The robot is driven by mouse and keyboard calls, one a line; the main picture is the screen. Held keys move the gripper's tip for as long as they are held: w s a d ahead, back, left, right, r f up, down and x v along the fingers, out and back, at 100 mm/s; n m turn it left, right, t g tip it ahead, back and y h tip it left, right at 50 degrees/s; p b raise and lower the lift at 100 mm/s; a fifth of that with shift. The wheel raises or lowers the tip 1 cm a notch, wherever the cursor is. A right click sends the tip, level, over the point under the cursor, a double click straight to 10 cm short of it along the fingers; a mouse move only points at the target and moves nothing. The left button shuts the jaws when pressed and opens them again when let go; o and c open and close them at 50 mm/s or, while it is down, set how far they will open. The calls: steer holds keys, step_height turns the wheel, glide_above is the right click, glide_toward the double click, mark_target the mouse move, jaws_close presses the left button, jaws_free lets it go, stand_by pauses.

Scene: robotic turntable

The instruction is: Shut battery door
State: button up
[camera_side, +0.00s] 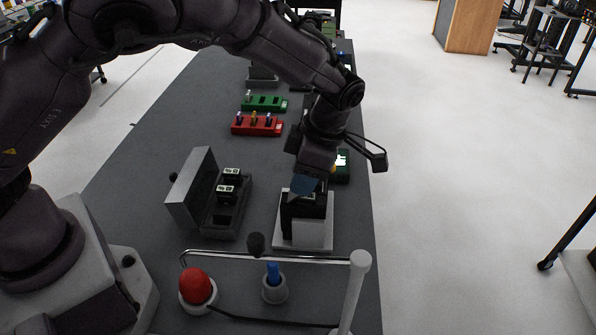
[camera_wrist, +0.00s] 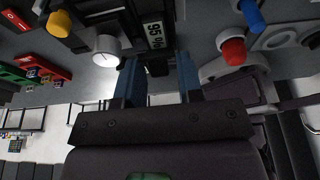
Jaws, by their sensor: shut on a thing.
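A grey battery box (camera_side: 227,222) stands left of my gripper in the side view. Its door (camera_side: 192,188) is open, tilted up on the left side. Two batteries with white labels (camera_side: 228,188) show inside. My gripper (camera_side: 304,187) points down with blue fingers at a black device on a white base (camera_side: 283,243), right of the box.
A red button (camera_side: 197,287), a blue switch (camera_side: 273,272) and a metal bar (camera_side: 300,258) stand in front. Red (camera_side: 257,125) and green (camera_side: 264,103) trays lie farther back. Grey table is clear left of the trays.

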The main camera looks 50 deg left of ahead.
steer(key=shift+w+d+f+g+y, duration=0.2)
steer(key=shift+w+f+g+y, duration=0.1)
steer(key=shift+g+y, duration=0.2)
steer(key=shift+w+d+f+g+y, duration=0.2)
steer(key=shift+w+g+y, duration=0.1)
steer(key=shift+g+y, duration=0.15)
steer(key=o, duration=0.7)
steer(key=shift+c, duration=0.2)
steer(key=shift+r, duration=0.1)
steer(key=v, duration=1.2)
steer(key=shift+w+d+r, duration=0.15)
steer(key=shift+d+r, duration=0.05)
steer(key=shift+r, duration=0.15)
